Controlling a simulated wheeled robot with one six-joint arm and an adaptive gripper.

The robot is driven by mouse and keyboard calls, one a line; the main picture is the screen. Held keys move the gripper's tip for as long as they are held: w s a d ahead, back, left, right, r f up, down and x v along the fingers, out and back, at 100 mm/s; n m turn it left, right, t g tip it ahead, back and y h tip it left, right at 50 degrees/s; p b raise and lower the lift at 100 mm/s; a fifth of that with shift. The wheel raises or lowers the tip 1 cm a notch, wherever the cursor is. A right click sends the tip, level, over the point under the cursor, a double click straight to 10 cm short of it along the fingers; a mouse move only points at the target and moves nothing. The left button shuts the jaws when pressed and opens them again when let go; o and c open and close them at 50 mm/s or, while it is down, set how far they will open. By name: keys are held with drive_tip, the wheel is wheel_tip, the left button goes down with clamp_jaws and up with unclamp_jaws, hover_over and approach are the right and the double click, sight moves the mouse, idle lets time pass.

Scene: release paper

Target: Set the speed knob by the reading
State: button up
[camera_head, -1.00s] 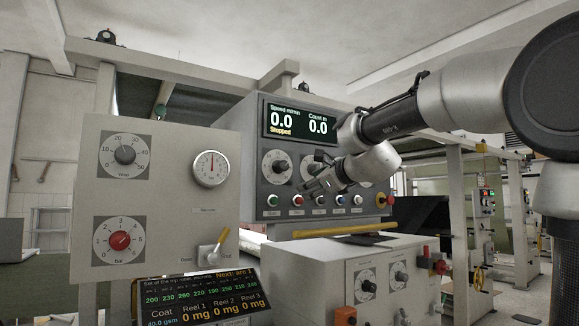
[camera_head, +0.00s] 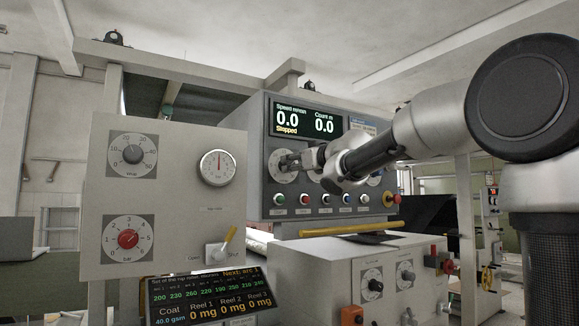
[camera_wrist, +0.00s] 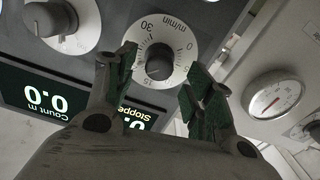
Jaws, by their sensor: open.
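The speed knob (camera_wrist: 159,62) is a dark knob on a round white m/min dial, shown upside down in the wrist view. Its dial (camera_head: 276,173) is the leftmost on the grey console in the head view, partly covered by my gripper (camera_head: 290,160). My gripper (camera_wrist: 160,76) is open, with one green-padded finger on each side of the knob in the picture. Whether the fingers touch it I cannot tell. The console display (camera_head: 306,120) reads speed 0.0, Stopped, and count 0.0. The lower screen (camera_head: 210,296) shows coat 40.0 gsm and reels at 0 mg.
Coloured push buttons (camera_head: 325,200) and a red emergency stop (camera_head: 390,200) sit below the console dials. Another dial (camera_wrist: 62,22) lies beside the speed knob in the wrist view.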

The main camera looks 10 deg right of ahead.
drive_tip(key=x, duration=0.4)
drive_tip(key=shift+w, duration=0.2)
